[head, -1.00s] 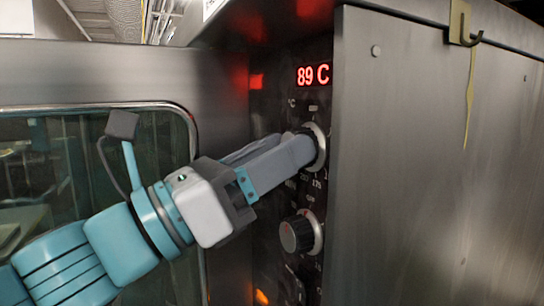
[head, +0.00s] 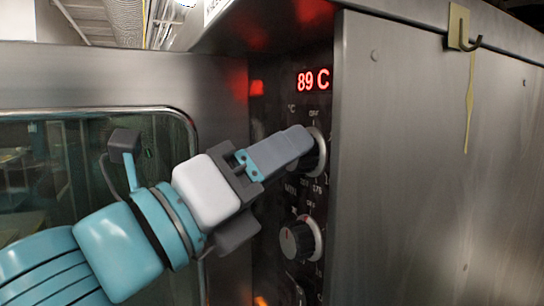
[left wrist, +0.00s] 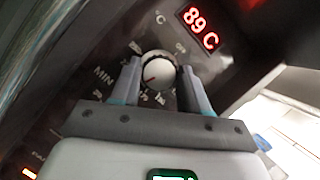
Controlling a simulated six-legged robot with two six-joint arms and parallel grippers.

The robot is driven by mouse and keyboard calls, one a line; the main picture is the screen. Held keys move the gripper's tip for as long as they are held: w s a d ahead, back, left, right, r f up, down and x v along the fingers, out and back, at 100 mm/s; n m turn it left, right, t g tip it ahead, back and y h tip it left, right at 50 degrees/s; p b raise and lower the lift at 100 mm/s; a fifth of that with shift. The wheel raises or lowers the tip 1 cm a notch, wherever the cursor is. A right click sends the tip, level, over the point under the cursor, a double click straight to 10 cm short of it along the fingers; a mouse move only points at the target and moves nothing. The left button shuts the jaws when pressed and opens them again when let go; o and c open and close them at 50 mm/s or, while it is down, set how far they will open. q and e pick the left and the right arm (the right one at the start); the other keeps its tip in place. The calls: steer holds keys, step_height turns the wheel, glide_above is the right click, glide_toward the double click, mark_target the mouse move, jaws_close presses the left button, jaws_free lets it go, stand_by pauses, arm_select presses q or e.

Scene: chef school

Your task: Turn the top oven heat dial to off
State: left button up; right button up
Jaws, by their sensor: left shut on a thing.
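The top oven heat dial (head: 319,152) is on the black control panel, mostly hidden behind my gripper in the head view. In the left wrist view the dial (left wrist: 157,73) has a pale round face with a red pointer mark, pointing to the lower left of the picture. "OFF" is printed beyond its upper right side. My left gripper (head: 303,146) reaches in from the left and is shut on the dial. One finger lies on each side of it in the left wrist view (left wrist: 161,76). My right gripper is not in view.
A second dial (head: 300,239) sits below on the same panel. A red display (head: 313,79) above reads 89 C. A windowed oven door (head: 60,150) is on the left.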

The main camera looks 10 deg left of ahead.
arm_select(q)
steer(key=shift+d+f, duration=0.15)
steer(key=o, duration=1.1)
steer(key=shift+w+d, duration=0.1)
steer(key=shift+c, duration=0.2)
steer(key=p+v, duration=0.2)
steer(key=v, duration=1.4)
steer(key=shift+p, duration=0.4)
